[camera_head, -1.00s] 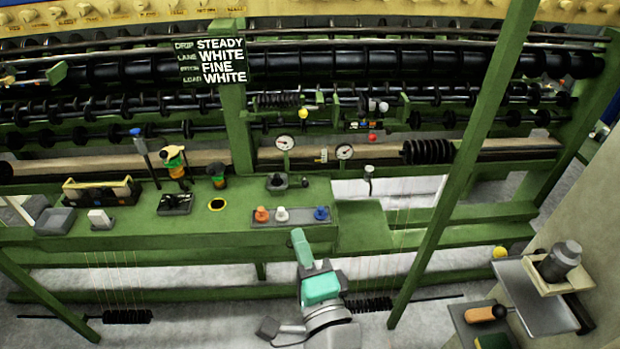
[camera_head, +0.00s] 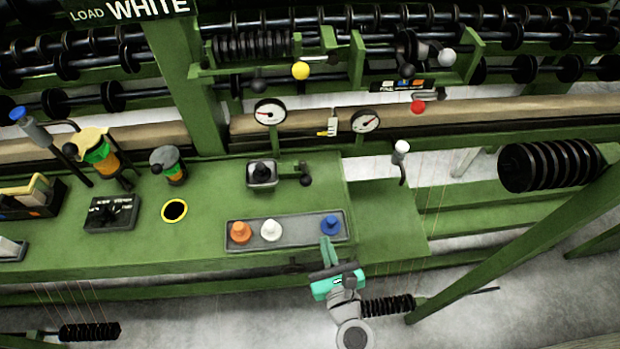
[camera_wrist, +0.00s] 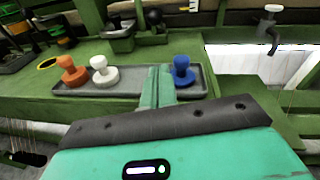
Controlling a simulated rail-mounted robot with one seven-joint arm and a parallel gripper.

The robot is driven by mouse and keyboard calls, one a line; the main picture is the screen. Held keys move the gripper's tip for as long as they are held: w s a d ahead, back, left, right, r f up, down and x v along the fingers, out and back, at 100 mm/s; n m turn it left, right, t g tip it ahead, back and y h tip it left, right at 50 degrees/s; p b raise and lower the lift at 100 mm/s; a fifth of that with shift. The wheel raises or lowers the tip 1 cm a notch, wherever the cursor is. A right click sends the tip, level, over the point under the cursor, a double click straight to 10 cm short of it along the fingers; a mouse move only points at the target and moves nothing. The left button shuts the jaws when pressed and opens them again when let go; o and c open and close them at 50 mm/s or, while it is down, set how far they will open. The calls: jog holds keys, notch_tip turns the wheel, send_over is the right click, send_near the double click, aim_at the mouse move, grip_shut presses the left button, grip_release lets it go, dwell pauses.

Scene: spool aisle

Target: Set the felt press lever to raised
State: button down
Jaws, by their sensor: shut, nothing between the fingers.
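No lever carries a legible felt press label, so I cannot tell which one it is. A short lever with a black knob (camera_head: 305,180) sticks out beside a small square metal box (camera_head: 262,174) on the green bench. A white-capped lever (camera_head: 401,150) stands farther right, and it also shows in the wrist view (camera_wrist: 271,18). My gripper (camera_head: 326,242) is shut and empty at the bench's front edge, just in front of the blue knob (camera_head: 330,226).
A grey tray (camera_head: 300,236) holds orange (camera_head: 240,232), white (camera_head: 271,230) and blue knobs. Two dials (camera_head: 270,112) stand behind the bench. A slanted green post (camera_head: 520,245) is at the right. The bench right of the tray is clear.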

aim_at(305, 174)
jog(key=b+x, duration=0.3)
jog(key=x, duration=0.6)
jog(key=shift+w+a+f, duration=0.15)
jog(key=shift+w, duration=0.2)
jog(key=shift+w+a+r+p, duration=0.15)
jog(key=shift+w+r+p, duration=0.05)
jog(key=shift+w+r, duration=0.3)
jog(key=shift+w+a+r+p, duration=0.2)
jog(key=shift+w+r, duration=0.25)
jog(key=shift+r, duration=0.1)
jog(key=shift+w+a+r, duration=0.15)
jog(key=shift+w+r, duration=0.15)
jog(key=shift+w, duration=0.1)
jog(key=shift+r, duration=0.1)
